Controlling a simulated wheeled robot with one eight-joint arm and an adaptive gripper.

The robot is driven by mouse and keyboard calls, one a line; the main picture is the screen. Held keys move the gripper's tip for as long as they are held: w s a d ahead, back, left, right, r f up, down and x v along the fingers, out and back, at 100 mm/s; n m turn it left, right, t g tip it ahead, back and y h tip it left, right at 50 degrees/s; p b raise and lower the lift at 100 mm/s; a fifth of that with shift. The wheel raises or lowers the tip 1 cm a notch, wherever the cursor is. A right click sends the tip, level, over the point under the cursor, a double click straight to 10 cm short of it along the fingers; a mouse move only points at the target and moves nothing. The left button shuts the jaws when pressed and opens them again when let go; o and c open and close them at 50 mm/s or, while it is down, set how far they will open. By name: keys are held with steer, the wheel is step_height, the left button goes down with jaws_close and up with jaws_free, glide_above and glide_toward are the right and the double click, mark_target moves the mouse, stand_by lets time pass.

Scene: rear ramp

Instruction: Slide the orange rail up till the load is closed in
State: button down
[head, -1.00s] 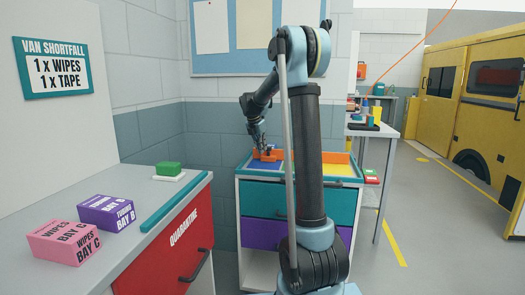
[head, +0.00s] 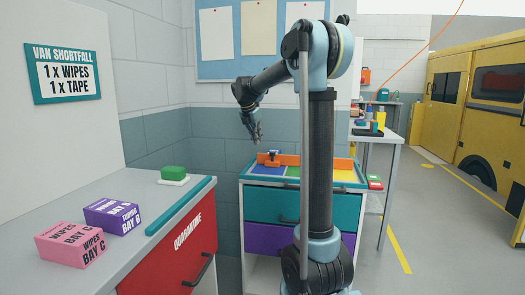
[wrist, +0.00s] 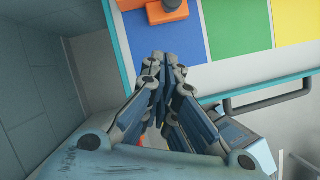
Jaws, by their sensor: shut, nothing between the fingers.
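The orange rail (head: 289,160) lies along the back of the cart's top, partly hidden behind my arm. In the wrist view an orange block (wrist: 154,12) shows at the top edge, over the blue panel (wrist: 165,38). My gripper (head: 256,138) hangs above and left of the rail, apart from it. In the wrist view its fingers (wrist: 160,58) are together with nothing between them. I cannot tell which item is the load.
The cart's top has blue, green (head: 292,171) and yellow panels; teal and purple drawers (head: 268,238) are below. Left, a counter (head: 165,200) holds pink (head: 70,245) and purple boxes (head: 113,215) and a green block (head: 174,173). Floor is clear at right, beside a yellow van (head: 475,110).

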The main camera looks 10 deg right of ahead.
steer(key=s+d+f+n+t, duration=0.1)
steer(key=s+f+n+t, duration=0.2)
steer(key=s+t, duration=0.15)
glide_toward(272, 159)
steer(key=shift+h, duration=0.4)
steer(key=f, duration=0.1)
steer(key=a+f, duration=0.1)
steer(key=s+f, duration=0.1)
steer(key=f, duration=0.1)
steer(key=shift+a, duration=0.2)
steer(key=shift+w+d, duration=0.3)
steer(key=shift+w, duration=0.2)
steer(key=shift+w+d, duration=0.25)
steer(key=shift+w, duration=0.25)
steer(key=shift+w+d, duration=0.3)
steer(key=shift+w, duration=0.3)
steer(key=shift+w+d, duration=0.25)
steer(key=shift+w, duration=0.35)
steer(key=shift+s, duration=0.1)
